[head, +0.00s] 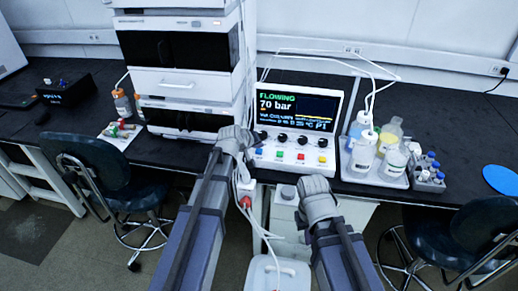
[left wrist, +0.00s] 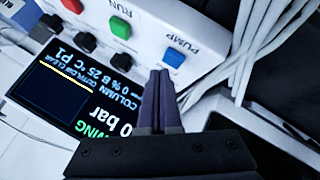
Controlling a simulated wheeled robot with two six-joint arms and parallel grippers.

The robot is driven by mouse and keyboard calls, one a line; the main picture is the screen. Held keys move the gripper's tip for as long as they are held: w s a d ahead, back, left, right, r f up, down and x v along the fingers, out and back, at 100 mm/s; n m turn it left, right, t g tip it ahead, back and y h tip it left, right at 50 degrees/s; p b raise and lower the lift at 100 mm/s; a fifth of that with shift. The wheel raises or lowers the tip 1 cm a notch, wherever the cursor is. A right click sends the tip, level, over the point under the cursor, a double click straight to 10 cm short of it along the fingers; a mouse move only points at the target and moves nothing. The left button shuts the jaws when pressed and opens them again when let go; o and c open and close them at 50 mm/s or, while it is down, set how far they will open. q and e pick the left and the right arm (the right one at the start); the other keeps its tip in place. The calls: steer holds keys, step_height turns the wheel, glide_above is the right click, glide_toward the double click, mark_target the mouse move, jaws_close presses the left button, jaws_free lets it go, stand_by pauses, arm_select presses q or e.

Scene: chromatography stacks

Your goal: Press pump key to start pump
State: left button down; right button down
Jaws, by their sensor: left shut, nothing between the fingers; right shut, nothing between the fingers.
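The control panel (head: 296,128) stands on the bench right of the stacked modules. Its screen (head: 297,107) reads FLOWING and 70 bar. In the left wrist view, the blue key (left wrist: 174,57) lies by the PUMP label (left wrist: 182,42). My left gripper (left wrist: 160,72) is shut and empty, its fingertips just beside the blue key; I cannot tell whether they touch it. In the head view, the left gripper (head: 243,145) is at the panel's left end. My right gripper (head: 317,187) is shut and empty, in front of the bench edge and below the panel.
The chromatography stack (head: 185,85) rises left of the panel. A tray (head: 377,180) of bottles and a vial rack (head: 428,180) stand to the right. White tubes (head: 325,52) arch behind. A green key (left wrist: 123,27) neighbours the blue one. A white jug (head: 275,275) is below.

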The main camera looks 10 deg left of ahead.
mark_target(258, 153)
arm_select(q)
steer(key=shift+r, duration=0.25)
step_height(258, 153, up, 5)
steer(key=p, duration=0.5)
steer(key=shift+f, duration=0.1)
stand_by(0.6)
steer(key=s+d+f+m+g+p, duration=0.1)
steer(key=s+d+m+g, duration=0.2)
steer(key=s, duration=0.4)
steer(key=s+d+f+m+g+p, duration=0.2)
steer(key=s+d, duration=0.4)
steer(key=s, duration=0.2)
steer(key=s+m+g+y+p, duration=0.1)
steer(key=s+m+g+y, duration=0.3)
steer(key=s, duration=1.1)
steer(key=shift+r, duration=0.35)
steer(key=shift+s+d, duration=0.1)
stand_by(2.8)
